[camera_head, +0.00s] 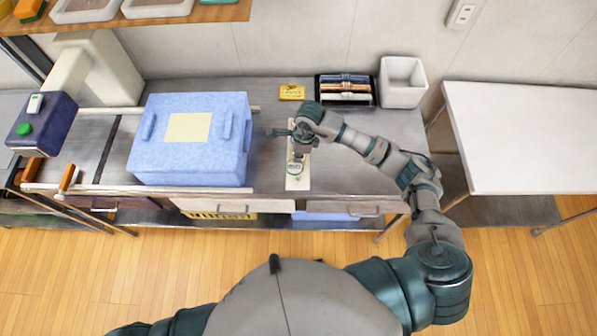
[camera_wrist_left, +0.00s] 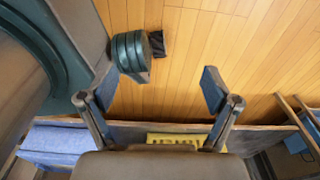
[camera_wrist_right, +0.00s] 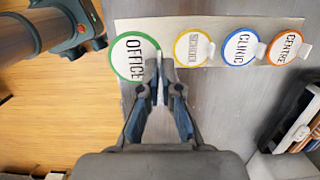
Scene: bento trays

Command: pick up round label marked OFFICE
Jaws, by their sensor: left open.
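The round OFFICE label (camera_wrist_right: 134,57), white with a green rim, is at the left end of a pale strip (camera_wrist_right: 185,28) in the right wrist view and overhangs the strip's edge. My right gripper (camera_wrist_right: 158,72) has its fingertips closed together on the small white tab at the label's right side. In the head view, the label (camera_head: 295,168) shows below my right gripper, near the counter's front. Whether it is clear of the strip I cannot tell. My left gripper (camera_wrist_left: 158,88) is open and empty above the floor, outside the head view.
A blue box (camera_head: 190,150) stands left. A black tray (camera_head: 346,101) and white bin (camera_head: 403,95) stand behind. Counter right of the strip is clear.

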